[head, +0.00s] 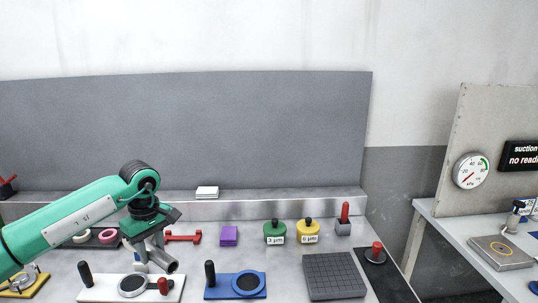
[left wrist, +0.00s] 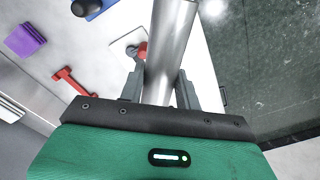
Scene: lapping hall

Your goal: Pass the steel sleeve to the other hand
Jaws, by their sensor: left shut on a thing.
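The steel sleeve (head: 168,264) is a plain grey metal tube. In the head view it sits tilted at my left gripper (head: 152,256), with its open end facing down and right. My left gripper is shut on it, above the table's left part. My right gripper is in neither view.
White (head: 100,288) and blue (head: 222,291) plates with handles stand below and right of the gripper. Farther right are a purple block (head: 229,236), green (head: 274,236) and yellow (head: 308,234) containers and a dark grooved block (head: 334,276). A grey panel (head: 200,130) stands behind.

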